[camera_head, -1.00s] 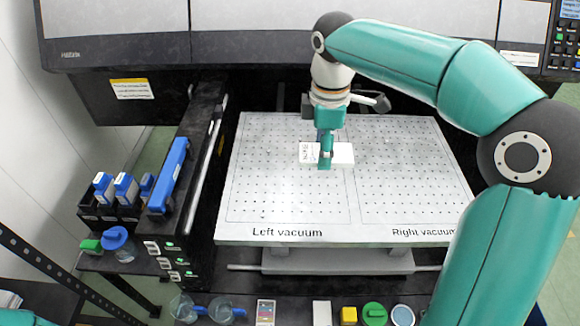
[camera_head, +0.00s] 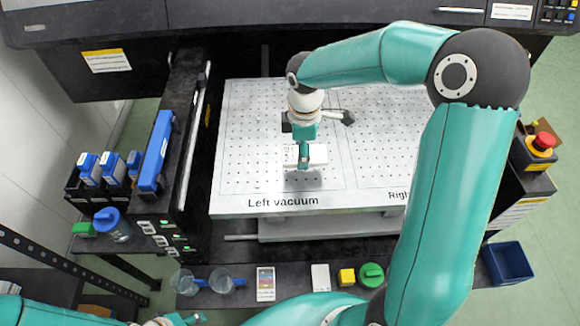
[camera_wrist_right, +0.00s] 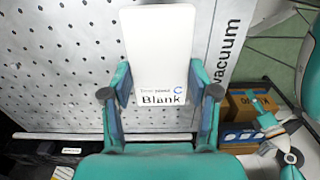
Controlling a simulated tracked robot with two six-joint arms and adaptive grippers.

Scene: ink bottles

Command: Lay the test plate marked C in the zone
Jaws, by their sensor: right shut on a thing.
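The test plate (camera_head: 316,153) is a white slab. In the right wrist view its face (camera_wrist_right: 158,45) bears a blue C and the word "Blank". My right gripper (camera_head: 304,160) is shut on it, with its fingers on either side of the plate's near end in the wrist view (camera_wrist_right: 161,95). The plate is over the perforated white bed (camera_head: 240,150), within the outlined area above the "Left vacuum" label (camera_head: 283,201). I cannot tell whether it touches the bed. My left gripper (camera_head: 183,319) shows only partly at the bottom edge; its jaws are unclear.
Beakers (camera_head: 222,281), a colour card (camera_head: 265,284), a yellow block (camera_head: 346,277) and a green-lidded jar (camera_head: 371,275) line the front shelf. Much of the bed is bare.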

